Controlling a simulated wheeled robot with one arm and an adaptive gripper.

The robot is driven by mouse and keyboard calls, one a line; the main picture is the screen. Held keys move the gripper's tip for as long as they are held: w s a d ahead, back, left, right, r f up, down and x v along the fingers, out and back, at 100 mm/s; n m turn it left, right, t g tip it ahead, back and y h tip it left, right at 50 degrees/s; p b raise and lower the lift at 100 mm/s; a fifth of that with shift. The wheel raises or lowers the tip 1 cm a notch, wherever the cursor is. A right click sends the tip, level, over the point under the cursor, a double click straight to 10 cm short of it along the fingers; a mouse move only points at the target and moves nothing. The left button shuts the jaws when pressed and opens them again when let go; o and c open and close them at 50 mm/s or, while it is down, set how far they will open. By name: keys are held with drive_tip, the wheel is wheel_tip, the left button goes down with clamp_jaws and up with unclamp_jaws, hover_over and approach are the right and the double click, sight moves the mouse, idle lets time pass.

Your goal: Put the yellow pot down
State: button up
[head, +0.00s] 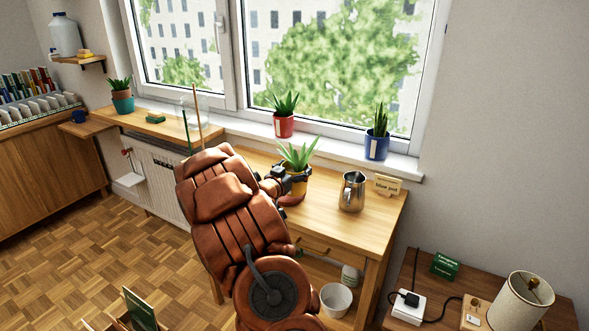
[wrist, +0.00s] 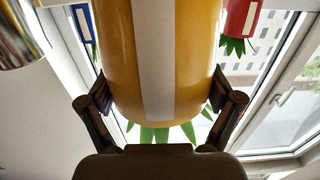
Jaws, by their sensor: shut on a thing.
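The yellow pot (head: 300,187) with a spiky green plant shows at the wooden desk (head: 325,215) in the head view, left of the steel pitcher. My gripper (head: 284,184) is shut on it from the near left side. In the wrist view the yellow pot (wrist: 192,55), with a pale vertical stripe, fills the middle, and its leaves point down in that picture. The fingers of my gripper (wrist: 160,93) press on both its sides. My arm hides part of the desk. I cannot tell whether the pot's base touches the desk top.
A steel pitcher (head: 352,192) and a "blue pot" card (head: 387,185) stand on the desk's right. A red pot (head: 284,126) and a blue pot (head: 376,147) stand on the windowsill (head: 330,142) behind. Bare desk top lies in front of the pitcher.

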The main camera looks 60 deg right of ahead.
drive_tip(key=shift+f, duration=0.4)
drive_tip(key=o, duration=1.5)
drive_tip(key=shift+r, duration=0.55)
drive_tip(key=a, duration=0.8)
drive_tip(key=a+b, duration=0.1)
drive_tip(key=a, duration=0.3)
drive_tip(key=shift+s+f, duration=0.15)
drive_tip(key=shift+s, duration=0.15)
